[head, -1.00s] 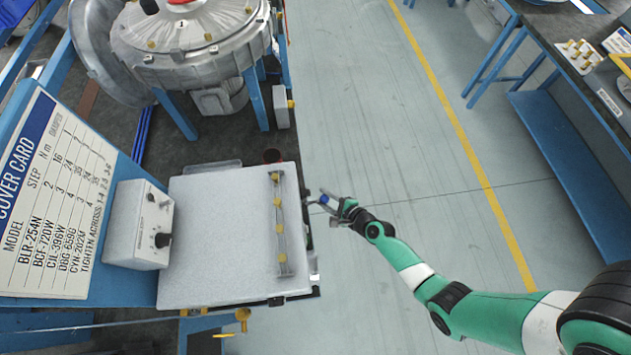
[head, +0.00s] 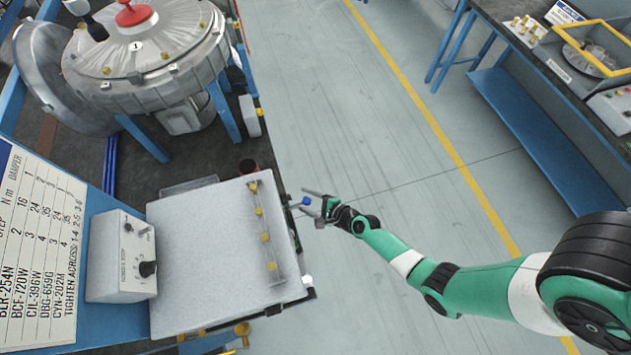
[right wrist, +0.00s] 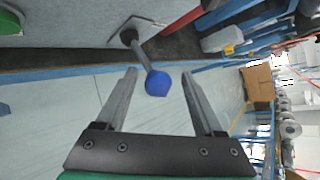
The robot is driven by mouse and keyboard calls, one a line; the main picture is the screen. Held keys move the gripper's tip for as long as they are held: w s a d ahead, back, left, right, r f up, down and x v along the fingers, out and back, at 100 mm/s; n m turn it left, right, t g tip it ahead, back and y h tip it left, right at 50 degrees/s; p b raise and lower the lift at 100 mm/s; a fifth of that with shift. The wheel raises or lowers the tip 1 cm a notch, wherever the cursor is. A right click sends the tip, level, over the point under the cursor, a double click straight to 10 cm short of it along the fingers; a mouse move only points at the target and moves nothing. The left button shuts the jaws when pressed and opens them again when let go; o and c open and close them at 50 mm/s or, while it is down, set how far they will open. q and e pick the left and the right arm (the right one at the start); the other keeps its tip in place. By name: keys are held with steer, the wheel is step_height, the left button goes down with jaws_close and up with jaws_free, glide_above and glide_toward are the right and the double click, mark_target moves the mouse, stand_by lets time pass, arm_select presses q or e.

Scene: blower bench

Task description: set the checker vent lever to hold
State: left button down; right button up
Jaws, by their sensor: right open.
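A lever with a blue ball knob (right wrist: 157,83) sticks out on a grey metal stem from a plate on the bench side, in the right wrist view. The blue knob also shows in the head view (head: 306,201), just off the bench's right edge. My right gripper (head: 312,203) is open at this knob. In the right wrist view its two fingers (right wrist: 158,88) stand on either side of the knob, with a gap on both sides. Any lever marking is not readable. My left gripper is not in view.
A grey box with a black dial (head: 122,258) stands left of a light grey panel (head: 205,250) with yellow knobs. A blower housing (head: 150,65) stands behind. The floor right of the bench is clear.

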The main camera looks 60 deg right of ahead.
steer(key=p+v, duration=0.2)
steer(key=v, duration=0.9)
